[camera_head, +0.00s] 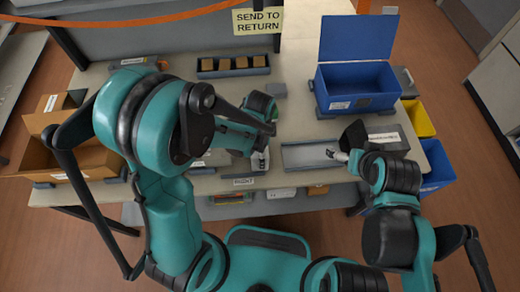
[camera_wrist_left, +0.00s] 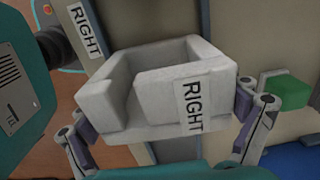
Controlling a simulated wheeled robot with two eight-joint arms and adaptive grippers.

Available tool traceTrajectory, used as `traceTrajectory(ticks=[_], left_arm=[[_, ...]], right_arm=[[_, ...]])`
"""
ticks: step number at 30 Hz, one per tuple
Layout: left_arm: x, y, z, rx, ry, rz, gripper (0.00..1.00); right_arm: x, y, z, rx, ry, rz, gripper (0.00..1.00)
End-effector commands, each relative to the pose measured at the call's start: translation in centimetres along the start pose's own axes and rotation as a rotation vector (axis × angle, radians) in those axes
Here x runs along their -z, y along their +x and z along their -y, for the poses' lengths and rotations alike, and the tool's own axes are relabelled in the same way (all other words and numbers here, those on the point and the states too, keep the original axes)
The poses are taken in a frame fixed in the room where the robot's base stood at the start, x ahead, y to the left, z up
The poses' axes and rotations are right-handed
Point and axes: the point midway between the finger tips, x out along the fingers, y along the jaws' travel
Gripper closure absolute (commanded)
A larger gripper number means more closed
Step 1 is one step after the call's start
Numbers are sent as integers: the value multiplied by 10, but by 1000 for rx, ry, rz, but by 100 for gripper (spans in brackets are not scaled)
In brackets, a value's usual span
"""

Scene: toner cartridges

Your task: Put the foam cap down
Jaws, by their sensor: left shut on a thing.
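The foam cap (camera_wrist_left: 160,95) is a pale grey-white block with a hollow in it and a label reading RIGHT on its side. My left gripper (camera_wrist_left: 165,125) is shut on it, with one finger at each side. In the head view my left gripper (camera_head: 261,158) is over the front part of the table, and my arm hides most of the cap. My right gripper (camera_head: 338,156) is over the grey tray (camera_head: 300,155) to the right; whether its fingers are open is too small to tell.
An open blue box (camera_head: 350,88) stands at the back right. A dark tray (camera_head: 208,70) with several brown blocks lies at the back. Cardboard boxes (camera_head: 65,155) are at the left, and yellow (camera_head: 418,120) and blue (camera_head: 437,165) bins at the right edge.

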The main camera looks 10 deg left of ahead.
Motion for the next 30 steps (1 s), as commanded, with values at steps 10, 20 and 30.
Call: traceTrajectory(ticks=[10, 20, 30], left_arm=[[0, 3, 0, 0, 0, 0, 0], [0, -20, 0, 0, 0, 0, 0], [0, -95, 0, 0, 0, 0, 0]], right_arm=[[-2, 2, 0, 0, 0, 0, 0], [5, -8, 0, 0, 0, 0, 0], [20, -29, 0, 0, 0, 0, 0]])
